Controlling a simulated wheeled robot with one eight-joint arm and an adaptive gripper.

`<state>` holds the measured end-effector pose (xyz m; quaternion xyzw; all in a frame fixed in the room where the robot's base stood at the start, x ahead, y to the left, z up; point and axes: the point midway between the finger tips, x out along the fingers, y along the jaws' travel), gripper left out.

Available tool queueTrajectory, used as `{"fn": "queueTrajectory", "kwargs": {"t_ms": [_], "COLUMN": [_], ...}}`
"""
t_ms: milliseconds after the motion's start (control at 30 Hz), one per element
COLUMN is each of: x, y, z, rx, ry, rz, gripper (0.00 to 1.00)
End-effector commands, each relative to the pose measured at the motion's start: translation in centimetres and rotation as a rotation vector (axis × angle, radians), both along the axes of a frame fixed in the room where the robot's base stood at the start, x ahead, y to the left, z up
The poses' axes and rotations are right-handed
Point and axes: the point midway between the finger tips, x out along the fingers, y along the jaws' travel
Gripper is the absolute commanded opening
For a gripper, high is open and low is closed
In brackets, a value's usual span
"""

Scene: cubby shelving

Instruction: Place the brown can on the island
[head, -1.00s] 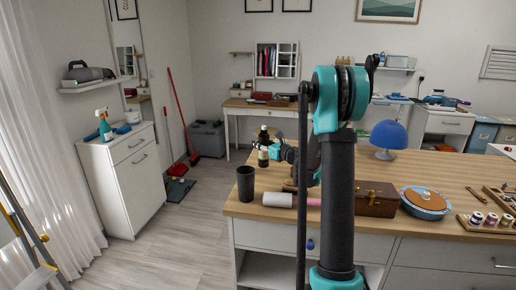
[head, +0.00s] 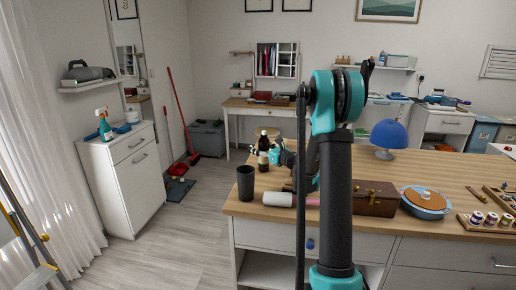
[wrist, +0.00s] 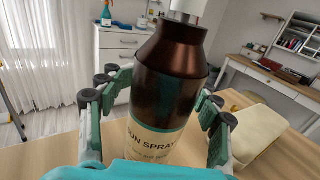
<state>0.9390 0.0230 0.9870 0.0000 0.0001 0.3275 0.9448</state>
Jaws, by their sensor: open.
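The brown can (head: 263,145) is a dark brown bottle with a cream label. It stands upright at the far left part of the wooden-topped island (head: 440,170). In the wrist view the can (wrist: 168,85) fills the middle, its label reads "SUN SPRAY", and its white top is cut off by the frame. My gripper (wrist: 155,108) is open, with its teal and black fingers on both sides of the can. In the head view my gripper (head: 268,150) reaches the can from the right. The can's base is hidden in the wrist view.
A dark cup (head: 245,183) stands near the island's left corner. A white roller with a pink handle (head: 282,200), a brown box (head: 368,204) and a blue dish (head: 425,210) lie along the front. A blue lamp (head: 388,135) stands behind. A beige item (wrist: 245,135) lies right of the can.

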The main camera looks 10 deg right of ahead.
Motion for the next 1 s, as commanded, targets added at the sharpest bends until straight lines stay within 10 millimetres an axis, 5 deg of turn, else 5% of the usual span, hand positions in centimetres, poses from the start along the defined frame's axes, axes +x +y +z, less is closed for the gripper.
{"fn": "queueTrajectory", "kwargs": {"t_ms": [233, 700, 1000], "x": [-0.6, -7.6, -9.4], "y": [-0.6, -6.1, -7.4], "z": [0.3, 0.3, 0.3], "rx": [0.0, 0.0, 0.0], "ry": [0.0, 0.0, 0.0], "rz": [-0.002, -0.003, 0.0], "gripper": [0.6, 0.6, 0.6]}}
